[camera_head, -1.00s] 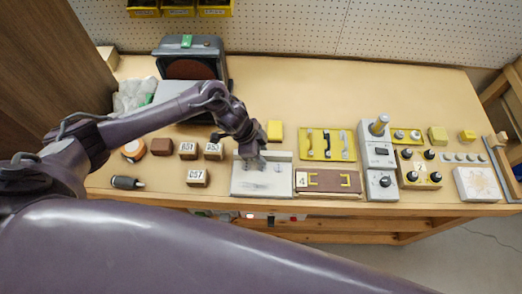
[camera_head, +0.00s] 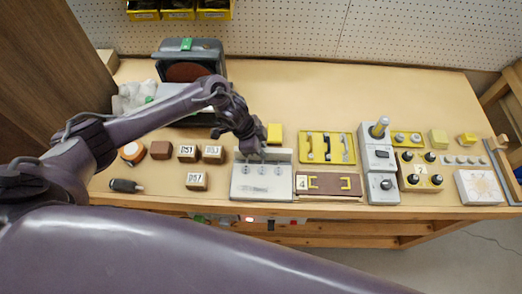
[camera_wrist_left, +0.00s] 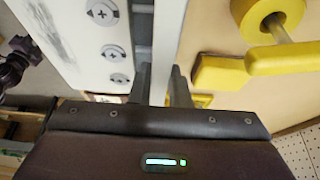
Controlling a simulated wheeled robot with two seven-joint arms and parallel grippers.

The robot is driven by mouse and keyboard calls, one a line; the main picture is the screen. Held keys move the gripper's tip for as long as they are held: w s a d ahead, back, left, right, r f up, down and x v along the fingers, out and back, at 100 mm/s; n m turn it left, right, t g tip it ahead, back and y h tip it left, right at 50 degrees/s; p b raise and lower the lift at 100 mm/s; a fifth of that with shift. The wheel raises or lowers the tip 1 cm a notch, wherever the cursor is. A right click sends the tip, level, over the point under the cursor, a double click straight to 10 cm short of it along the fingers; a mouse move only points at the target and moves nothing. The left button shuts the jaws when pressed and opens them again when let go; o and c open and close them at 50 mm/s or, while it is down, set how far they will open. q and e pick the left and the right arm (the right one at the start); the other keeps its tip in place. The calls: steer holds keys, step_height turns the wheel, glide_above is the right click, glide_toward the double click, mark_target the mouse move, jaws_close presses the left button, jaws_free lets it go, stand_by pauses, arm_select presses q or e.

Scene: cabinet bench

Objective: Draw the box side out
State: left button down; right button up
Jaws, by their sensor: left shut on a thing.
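The box (camera_head: 247,188) is a pale grey block near the front edge of the bench, with several screws on its top. Its side (camera_head: 284,155) is a light upright plate along the back of the box. In the left wrist view the side (camera_wrist_left: 168,40) stands at the right of the box top (camera_wrist_left: 78,32), with a grey gap between them. My left gripper (camera_head: 263,157) is shut on the side, with one finger on each face of it in the wrist view (camera_wrist_left: 161,92). The lower part of the side is hidden. My right gripper is out of view.
A brown plate with yellow handles (camera_head: 331,184) lies right of the box. Numbered wooden blocks (camera_head: 196,180) are at the left. Grey switch units (camera_head: 377,160) stand further right. The back of the bench is mostly clear.

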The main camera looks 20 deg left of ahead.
arm_select(q)
steer(key=c, duration=1.6)
jaws_free()
steer(key=shift+w+r, duration=0.2)
steer(key=shift+w, duration=0.1)
steer(key=shift+o, duration=1.2)
steer(key=shift+f, duration=0.15)
steer(key=b+v, duration=0.1)
steer(key=v, duration=0.6)
steer(key=shift+a+r, duration=0.25)
steer(key=shift+r, duration=0.1)
steer(key=shift+s, duration=0.1)
